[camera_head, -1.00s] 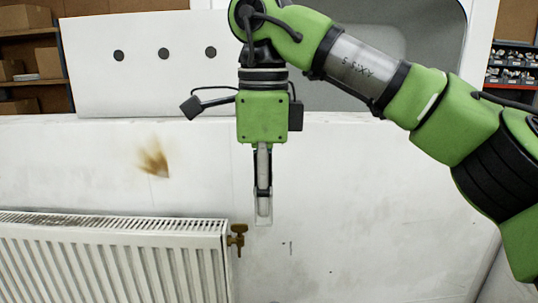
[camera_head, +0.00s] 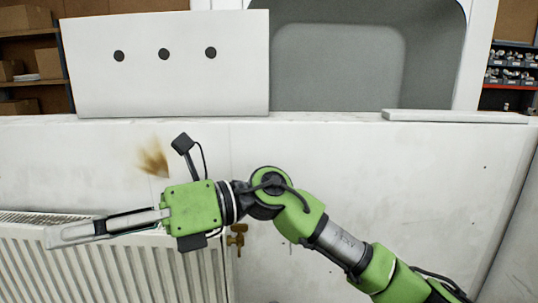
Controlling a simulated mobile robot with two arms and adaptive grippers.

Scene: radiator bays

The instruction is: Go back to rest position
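My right gripper (camera_head: 60,236) is on a green arm that comes in from the lower right. It points left, in front of the top of the white radiator (camera_head: 120,268). I see its fingers edge-on, so I cannot tell whether they are open or shut. Nothing shows held in it. My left gripper is not in view.
A brass valve (camera_head: 236,238) sits at the radiator's right end, just right of the gripper body. A white panel with three dark holes (camera_head: 170,92) stands on the wall ledge. Shelves with boxes (camera_head: 30,60) are behind at left. The wall (camera_head: 420,180) at right is bare.

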